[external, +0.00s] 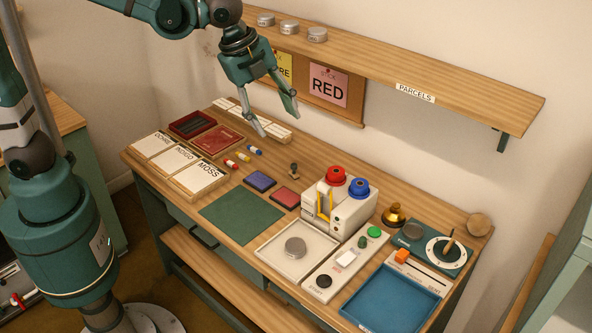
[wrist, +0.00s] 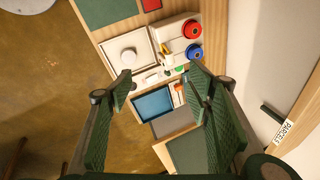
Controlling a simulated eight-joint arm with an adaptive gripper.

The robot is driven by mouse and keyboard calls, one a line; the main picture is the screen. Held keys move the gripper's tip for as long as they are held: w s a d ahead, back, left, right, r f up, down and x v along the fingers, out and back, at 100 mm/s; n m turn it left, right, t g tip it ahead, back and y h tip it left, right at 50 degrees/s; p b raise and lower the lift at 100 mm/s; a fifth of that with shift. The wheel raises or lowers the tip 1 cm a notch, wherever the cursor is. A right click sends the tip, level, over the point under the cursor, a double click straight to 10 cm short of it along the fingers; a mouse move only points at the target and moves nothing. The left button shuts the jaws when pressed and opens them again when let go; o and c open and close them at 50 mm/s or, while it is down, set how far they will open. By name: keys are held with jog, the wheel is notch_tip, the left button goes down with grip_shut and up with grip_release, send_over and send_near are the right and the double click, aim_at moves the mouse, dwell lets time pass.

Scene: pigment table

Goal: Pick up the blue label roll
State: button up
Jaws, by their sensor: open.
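The blue label roll (external: 359,187) sits on top of the white dispenser (external: 347,214), just right of a red roll (external: 335,175). In the wrist view the blue roll (wrist: 195,53) shows below the red roll (wrist: 192,29), on the dispenser's top. My gripper (external: 280,125) is open and empty, high above the back left of the table and well to the left of the dispenser. In the wrist view its open fingers (wrist: 165,98) frame the lower middle, and the blue roll lies beyond them.
The shelf (external: 420,78) with several tins runs along the wall above the table. A brass bell-like object (external: 394,216) stands right of the dispenser. A white tray (external: 270,246) holding a round tin lies in front of it. A green mat (external: 241,214) is bare.

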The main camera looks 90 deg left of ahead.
jog(key=w+a+f+m+g+p, duration=0.1)
jog(key=w+f+m, duration=0.2)
jog(key=w, duration=0.4)
jog(key=w+a+f+m+g+p, duration=0.1)
jog(key=w+f+m, duration=0.2)
jog(key=w, duration=0.3)
jog(key=m+g+p, duration=0.1)
jog(key=m+p, duration=0.1)
jog(key=m, duration=0.4)
send_near(360, 183)
jog(key=shift+s+d+f+y, duration=0.2)
jog(key=shift+d+f+y, duration=0.1)
jog(key=shift+d, duration=0.1)
jog(key=shift+w+f, duration=0.25)
jog(key=shift+f, duration=0.15)
jog(key=shift+w+a+f, duration=0.1)
jog(key=shift+a+f, duration=0.1)
jog(key=shift+f, duration=1.1)
jog(key=shift+f, duration=0.1)
jog(key=shift+w+a+f, duration=0.1)
jog(key=shift+a+f, duration=0.05)
jog(key=shift+f, duration=1.1)
jog(key=shift+w+a+f, duration=0.15)
jog(key=shift+f, duration=1.1)
